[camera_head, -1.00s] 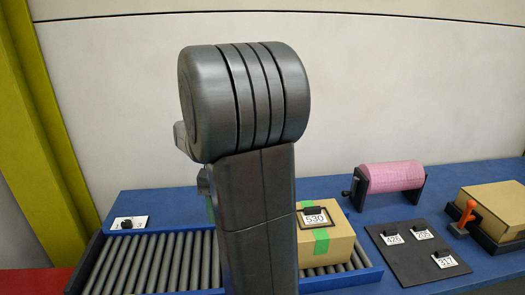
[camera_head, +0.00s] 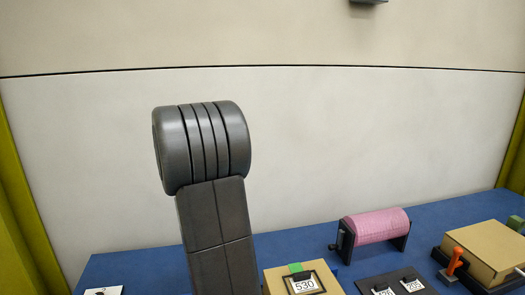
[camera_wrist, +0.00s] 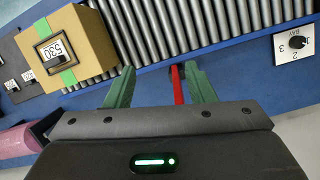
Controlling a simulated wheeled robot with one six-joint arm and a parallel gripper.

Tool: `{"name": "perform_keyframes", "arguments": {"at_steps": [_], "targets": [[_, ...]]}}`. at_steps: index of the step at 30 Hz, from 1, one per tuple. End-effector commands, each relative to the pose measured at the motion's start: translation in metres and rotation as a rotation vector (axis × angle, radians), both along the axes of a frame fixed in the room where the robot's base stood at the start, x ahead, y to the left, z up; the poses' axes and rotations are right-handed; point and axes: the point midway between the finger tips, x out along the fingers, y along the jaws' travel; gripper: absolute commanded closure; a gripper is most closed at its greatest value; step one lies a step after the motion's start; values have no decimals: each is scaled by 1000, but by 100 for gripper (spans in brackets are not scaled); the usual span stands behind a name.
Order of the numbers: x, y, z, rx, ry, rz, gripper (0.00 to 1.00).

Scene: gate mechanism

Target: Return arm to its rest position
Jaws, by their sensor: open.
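My arm (camera_head: 215,215) stands upright left of centre in the head view, a dark grey column with a rounded joint on top. My gripper does not show there. In the wrist view my gripper (camera_wrist: 160,70) has two green fingers spread apart, with no object clamped between them. A thin red bar (camera_wrist: 178,85) shows between the fingers; I cannot tell whether it touches either. The fingers point towards the near edge of the roller conveyor (camera_wrist: 230,20).
A pink roll (camera_head: 375,225), an orange-handled lever (camera_head: 455,262) and a tan box (camera_head: 490,250) stand farther right.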

Motion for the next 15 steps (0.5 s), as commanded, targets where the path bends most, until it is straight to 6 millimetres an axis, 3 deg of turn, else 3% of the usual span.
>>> {"name": "perform_keyframes", "arguments": {"at_steps": [6,15], "targets": [[22,5,3,0,0,-1,50],[28,7,4,0,0,0,50]]}}
